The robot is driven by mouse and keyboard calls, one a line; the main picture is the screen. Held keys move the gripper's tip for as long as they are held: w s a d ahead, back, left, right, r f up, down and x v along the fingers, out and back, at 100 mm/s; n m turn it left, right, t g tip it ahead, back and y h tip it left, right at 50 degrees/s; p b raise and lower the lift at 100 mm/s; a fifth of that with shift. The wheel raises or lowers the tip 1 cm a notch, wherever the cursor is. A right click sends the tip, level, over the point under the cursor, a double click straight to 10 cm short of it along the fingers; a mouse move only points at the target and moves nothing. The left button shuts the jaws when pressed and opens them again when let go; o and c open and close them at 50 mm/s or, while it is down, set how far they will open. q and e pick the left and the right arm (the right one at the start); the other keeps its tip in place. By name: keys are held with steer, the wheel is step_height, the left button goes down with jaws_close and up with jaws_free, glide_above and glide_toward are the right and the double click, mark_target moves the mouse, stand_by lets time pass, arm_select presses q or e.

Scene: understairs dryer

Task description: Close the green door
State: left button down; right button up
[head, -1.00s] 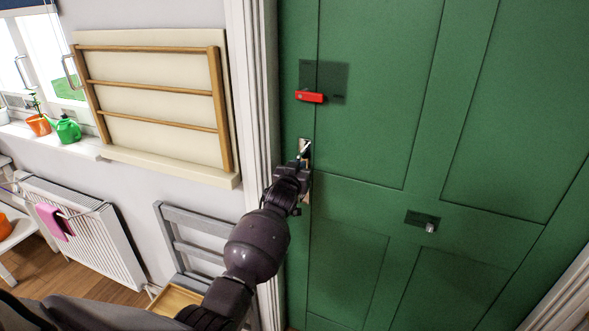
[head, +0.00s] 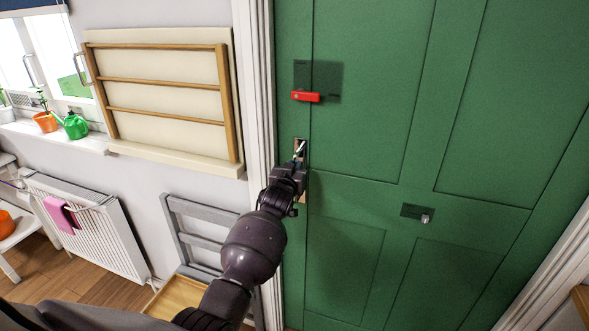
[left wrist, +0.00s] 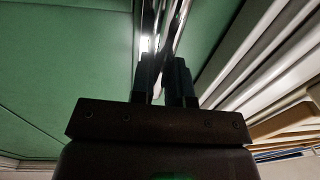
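The green door (head: 365,140) fills the right half of the head view and looks flat in its white frame (head: 255,110). I cannot tell whether it is fully flush. Its metal lever handle (head: 300,149) is near the left edge and also shows in the left wrist view (left wrist: 174,35). My left gripper (head: 297,170) is just below and in front of the handle. In the left wrist view its two fingers (left wrist: 164,75) stand slightly apart, pointing at the handle, with a narrow gap between them. Contact is unclear. My right gripper is not in view.
A red latch (head: 306,97) sits above the handle and a small knob (head: 425,218) is lower on the door. Left of the frame are a grey chair (head: 185,235), a white radiator (head: 95,235) and a wooden wall rack (head: 165,90).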

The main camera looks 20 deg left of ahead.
arm_select(q)
steer(key=c, duration=1.4)
jaws_free()
steer(key=shift+s+d+f, duration=0.15)
steer(key=shift+d+f, duration=0.05)
steer(key=shift+f, duration=0.1)
steer(key=shift+o, duration=1.3)
steer(key=shift+s+r, duration=0.15)
steer(key=shift+r, duration=0.1)
steer(key=shift+a, duration=0.1)
steer(key=s+d, duration=0.2)
steer(key=s, duration=0.8)
steer(key=shift+s, duration=0.25)
